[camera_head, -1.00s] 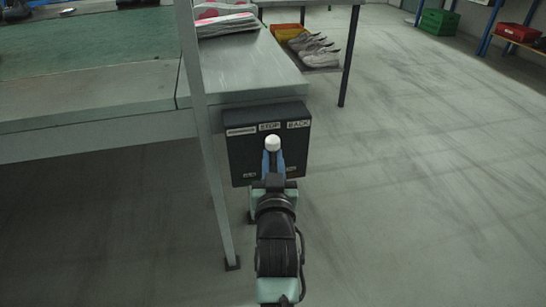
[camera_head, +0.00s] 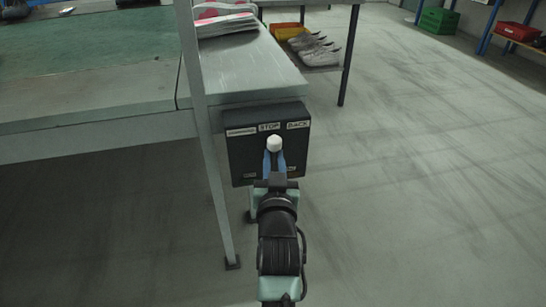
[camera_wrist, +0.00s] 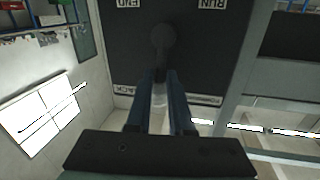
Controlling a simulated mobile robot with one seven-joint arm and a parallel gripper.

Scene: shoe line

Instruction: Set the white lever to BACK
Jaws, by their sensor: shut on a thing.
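The white lever's knob (camera_head: 274,143) stands at the top middle of a dark control box (camera_head: 240,155), just below the STOP label (camera_head: 269,127). The BACK label (camera_head: 298,124) is to its right. My gripper (camera_head: 274,160) has its blue fingers shut on the lever just below the knob. In the wrist view the fingers (camera_wrist: 160,82) close around the pale lever (camera_wrist: 159,95), with a dark round part (camera_wrist: 163,40) on the panel beyond them. The fingers hide part of the lever in both views.
The box hangs at the end of a grey table (camera_head: 90,115), beside a slanting table leg (camera_head: 215,190). Grey shoes (camera_head: 318,48) rest on a low shelf behind. The floor to the right is clear up to a green crate (camera_head: 438,21) at the back.

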